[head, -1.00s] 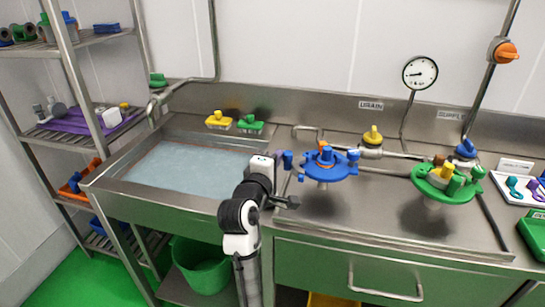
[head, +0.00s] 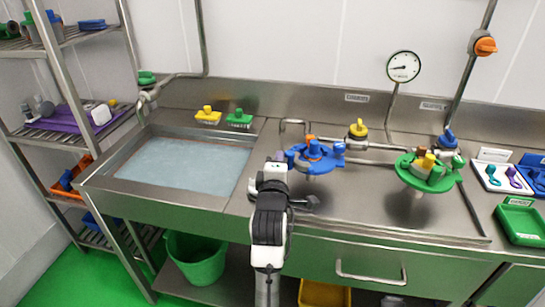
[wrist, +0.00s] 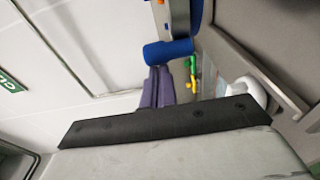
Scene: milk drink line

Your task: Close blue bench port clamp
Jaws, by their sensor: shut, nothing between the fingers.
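The blue bench port clamp (head: 314,163) is a round blue fitting with several blue knobs and an orange part, above the steel bench in the middle of the head view. My gripper (head: 281,157) is just left of it, with its purple-grey fingers beside the clamp's left knob (head: 291,159). In the wrist view the two fingers (wrist: 157,88) lie together with nothing between them. A blue cylinder (wrist: 168,52) of the clamp is right by the fingertips; I cannot tell whether they touch. The underside of the clamp is hidden.
A green clamp fitting (head: 420,173) stands to the right. A yellow valve (head: 358,130) and a blue valve (head: 447,139) sit on pipes behind. The water-filled sink (head: 190,165) is left. Bench in front of the blue clamp is clear.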

